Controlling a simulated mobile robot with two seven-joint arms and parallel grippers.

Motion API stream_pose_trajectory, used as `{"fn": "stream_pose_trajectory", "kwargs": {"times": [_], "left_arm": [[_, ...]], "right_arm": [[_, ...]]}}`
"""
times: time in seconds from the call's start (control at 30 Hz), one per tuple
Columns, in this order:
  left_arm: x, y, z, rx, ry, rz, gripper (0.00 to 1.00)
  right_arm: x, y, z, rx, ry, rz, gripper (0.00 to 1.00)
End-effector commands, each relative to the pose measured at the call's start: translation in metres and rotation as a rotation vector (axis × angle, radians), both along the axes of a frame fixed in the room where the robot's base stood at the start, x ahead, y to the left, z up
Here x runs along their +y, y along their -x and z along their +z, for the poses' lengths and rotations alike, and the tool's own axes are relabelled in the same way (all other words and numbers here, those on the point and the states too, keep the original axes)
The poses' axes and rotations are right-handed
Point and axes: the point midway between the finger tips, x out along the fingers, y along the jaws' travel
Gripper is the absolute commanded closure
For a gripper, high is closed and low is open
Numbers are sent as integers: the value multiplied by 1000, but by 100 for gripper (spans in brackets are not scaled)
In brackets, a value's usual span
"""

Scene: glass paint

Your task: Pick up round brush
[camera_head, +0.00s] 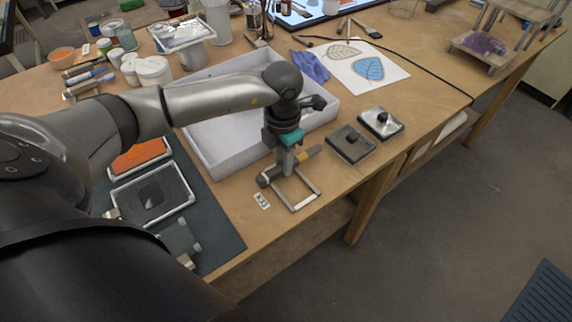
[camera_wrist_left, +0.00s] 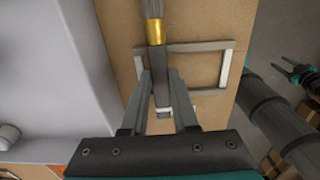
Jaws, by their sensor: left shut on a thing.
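My left gripper (camera_head: 286,168) is over the right part of the wooden table, shut on the round brush (camera_head: 311,152). In the left wrist view the brush (camera_wrist_left: 154,32) has grey bristles, a gold ferrule and a dark handle. The bristles point away from the gripper, and the handle lies between the two fingertips (camera_wrist_left: 160,80), which cover part of it. I cannot tell whether the brush touches the rest under it. My right gripper (camera_wrist_left: 299,76) shows small and dark at the right of the left wrist view, and its jaws are unclear.
A pale rectangular frame (camera_head: 309,204) lies below the gripper, by a small printed tag (camera_head: 262,200). A large white tray (camera_head: 215,145) stands close behind. A dark mat (camera_head: 215,225) holds screens at the left. The table edge is near.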

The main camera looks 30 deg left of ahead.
Motion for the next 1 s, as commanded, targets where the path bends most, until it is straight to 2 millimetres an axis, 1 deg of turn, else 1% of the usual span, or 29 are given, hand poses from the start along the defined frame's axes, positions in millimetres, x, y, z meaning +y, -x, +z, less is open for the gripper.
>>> {"fn": "stream_pose_trajectory", "kwargs": {"times": [0.53, 0.67, 0.77, 0.87, 0.97, 1.0], "left_arm": [[0, 0, 1, -1, 0, 0, 100], [0, -1, 4, -3, 0, 1, 100], [0, -1, 12, -4, 0, 1, 100], [1, -2, 25, -5, 0, 1, 100], [0, -2, 46, -6, 0, 0, 100], [0, -2, 57, -10, 0, -1, 100]], "right_arm": [[0, 1, 0, 2, 0, -1, 50], [0, 1, 0, 2, -1, -1, 50], [0, 1, 0, 2, 0, 0, 50], [0, 1, 1, 2, 0, -1, 50], [0, 1, 1, 2, 0, -1, 50], [0, 1, 1, 2, -1, -1, 50]]}}
